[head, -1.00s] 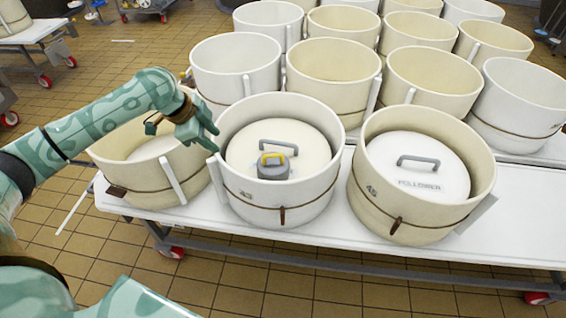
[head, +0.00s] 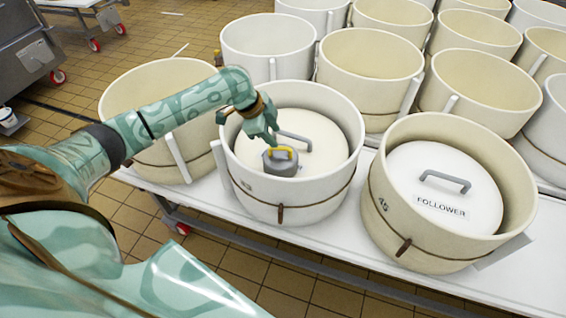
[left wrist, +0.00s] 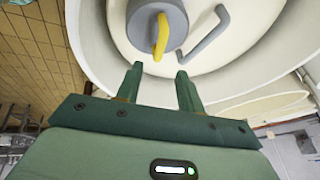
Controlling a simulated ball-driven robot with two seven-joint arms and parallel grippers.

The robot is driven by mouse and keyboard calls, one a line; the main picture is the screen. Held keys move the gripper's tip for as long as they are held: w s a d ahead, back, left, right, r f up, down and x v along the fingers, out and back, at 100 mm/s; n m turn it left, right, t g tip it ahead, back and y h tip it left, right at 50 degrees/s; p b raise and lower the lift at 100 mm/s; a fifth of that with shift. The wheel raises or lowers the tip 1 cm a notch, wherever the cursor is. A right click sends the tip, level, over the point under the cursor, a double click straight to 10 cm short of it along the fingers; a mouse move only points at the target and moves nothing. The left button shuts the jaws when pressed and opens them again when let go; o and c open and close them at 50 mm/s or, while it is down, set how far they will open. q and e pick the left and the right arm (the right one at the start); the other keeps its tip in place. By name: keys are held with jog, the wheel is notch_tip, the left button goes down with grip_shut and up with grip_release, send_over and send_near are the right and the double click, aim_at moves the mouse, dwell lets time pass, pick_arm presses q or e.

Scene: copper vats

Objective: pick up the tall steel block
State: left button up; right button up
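A grey, rounded steel block (head: 281,168) with a yellow handle (head: 284,151) stands on the white follower lid (head: 325,135) inside the front middle vat (head: 290,212). It looks rather squat, and no other steel block is in sight. My left gripper (head: 264,138) is just above and behind the block, apart from it. In the left wrist view my gripper (left wrist: 158,72) has its two fingers spread with nothing between them. The block (left wrist: 160,14) and its yellow handle (left wrist: 161,37) lie just beyond the fingertips, partly cut off by the frame's top. My right gripper is not in view.
A grey lid handle (head: 297,140) is close beside the block. The vat's high rim surrounds both. A vat with a lid marked FOLLOWER (head: 446,186) stands to the right, another vat (head: 150,105) to the left. More vats crowd behind on white tables.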

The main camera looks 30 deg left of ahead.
pick_arm(q)
jog(key=f, duration=0.1)
jog(key=b, duration=0.3)
send_over(280, 157)
jog(key=f, duration=0.5)
jog(key=shift+s+a, duration=0.25)
jog(key=shift+a, duration=0.1)
jog(key=shift+w, duration=0.1)
jog(key=shift+r, duration=0.15)
jog(key=shift+c, duration=0.7)
grip_shut()
jog(key=shift+r, duration=0.2)
